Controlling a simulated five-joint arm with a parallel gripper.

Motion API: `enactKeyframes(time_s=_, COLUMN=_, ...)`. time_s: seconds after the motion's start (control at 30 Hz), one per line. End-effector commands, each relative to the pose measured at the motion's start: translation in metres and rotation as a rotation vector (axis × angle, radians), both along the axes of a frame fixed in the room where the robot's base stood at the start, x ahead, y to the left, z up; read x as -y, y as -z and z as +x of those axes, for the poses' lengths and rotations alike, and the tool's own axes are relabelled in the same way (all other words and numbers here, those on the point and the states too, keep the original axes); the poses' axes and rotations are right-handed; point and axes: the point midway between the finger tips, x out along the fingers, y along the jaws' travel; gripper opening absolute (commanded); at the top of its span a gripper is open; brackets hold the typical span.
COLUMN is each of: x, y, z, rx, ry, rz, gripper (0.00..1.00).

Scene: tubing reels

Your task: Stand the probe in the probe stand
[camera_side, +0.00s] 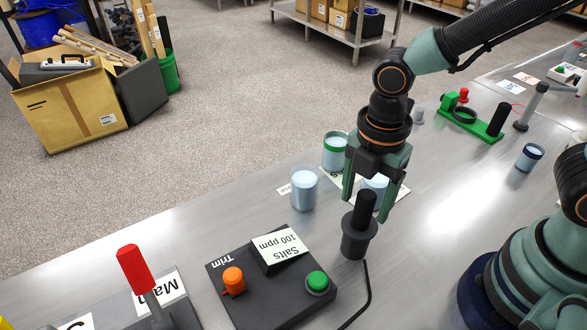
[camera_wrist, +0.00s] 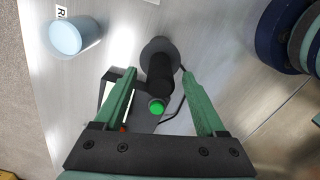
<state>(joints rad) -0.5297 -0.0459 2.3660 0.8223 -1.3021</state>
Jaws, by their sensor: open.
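The black probe (camera_side: 364,207) stands about upright with its lower end inside the dark round probe stand (camera_side: 356,242). In the wrist view the probe (camera_wrist: 160,74) runs between my fingers, and the wider stand (camera_wrist: 158,48) shows around its lower end. My gripper (camera_side: 366,206) is open, with one green finger on each side of the probe's upper part. In the wrist view my gripper (camera_wrist: 158,74) shows gaps beside the probe. The probe's lower tip is hidden in the stand.
A dark Trim box (camera_side: 262,285) with an orange knob and green button stands in front, near a black cable (camera_side: 366,295). Beakers (camera_side: 304,188) and (camera_side: 335,150) stand behind left. A green holder (camera_side: 470,122) stands back right. Table right of the stand is clear.

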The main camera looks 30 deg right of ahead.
Motion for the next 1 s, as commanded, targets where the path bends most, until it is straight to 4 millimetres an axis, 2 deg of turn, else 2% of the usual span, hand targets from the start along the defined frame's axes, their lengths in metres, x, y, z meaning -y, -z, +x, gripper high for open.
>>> enactKeyframes(time_s=0.4, x=-0.001, y=-0.081, z=0.001, rx=0.005, ry=0.0, rz=0.003, gripper=0.73)
enactKeyframes(time_s=0.6, x=0.0, y=-0.105, z=0.0, rx=0.003, ry=0.0, rz=0.002, gripper=0.73)
enactKeyframes(time_s=0.73, x=0.003, y=-0.111, z=0.001, rx=0.009, ry=0.032, rz=0.005, gripper=0.73)
enactKeyframes(time_s=0.87, x=0.019, y=-0.115, z=0.008, rx=0.054, ry=0.227, rz=0.035, gripper=0.73)
enactKeyframes(time_s=1.0, x=0.052, y=-0.119, z=0.02, rx=0.141, ry=0.632, rz=0.108, gripper=0.73)
